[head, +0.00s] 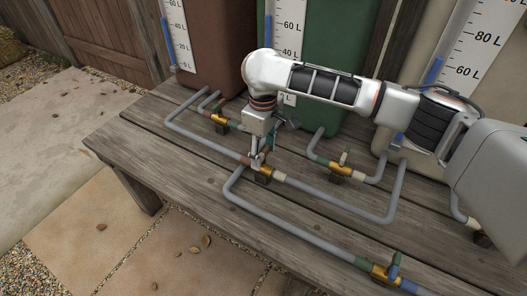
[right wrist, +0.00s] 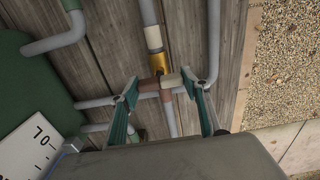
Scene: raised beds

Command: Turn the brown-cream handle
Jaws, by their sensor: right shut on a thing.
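The brown-cream handle (right wrist: 160,83) shows in the right wrist view, brown on its left part and cream on its right. It lies across a brass valve body (right wrist: 158,62) on a grey pipe with brown and cream bands. My right gripper (right wrist: 160,90) has its two teal fingers at the two ends of the handle and is shut on it. In the head view my right gripper (head: 262,155) points down over the same valve body (head: 262,170) and hides most of the handle. My left gripper is in neither view.
Brown (head: 205,40) and green (head: 335,50) tanks stand behind. The wooden bench (head: 185,175) is bare at front left.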

